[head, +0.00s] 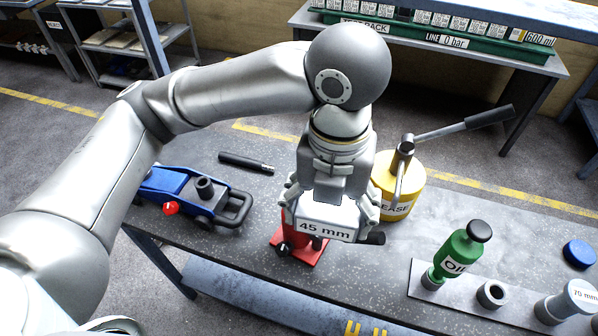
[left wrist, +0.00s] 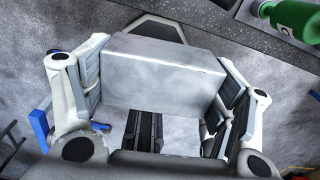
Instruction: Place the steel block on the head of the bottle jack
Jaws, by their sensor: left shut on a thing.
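My left gripper (head: 330,212) comes down from above and is shut on the steel block (head: 325,231), a pale grey block labelled "45 mm". In the left wrist view the block (left wrist: 165,75) sits between the two fingers (left wrist: 158,95). The bottle jack (head: 298,248) is red, with a square base on the workbench. The gripper and block are over it in the head view and hide its head and most of its body. I cannot tell whether the block touches the jack. My right gripper is not in view.
A blue trolley jack (head: 190,196) stands left on the workbench (head: 430,215), with a black handle bar (head: 246,162) behind it. A yellow grease can (head: 402,178) stands close right of the gripper. A green oil can (head: 462,252) and a "75 mm" piece (head: 575,298) stand further right.

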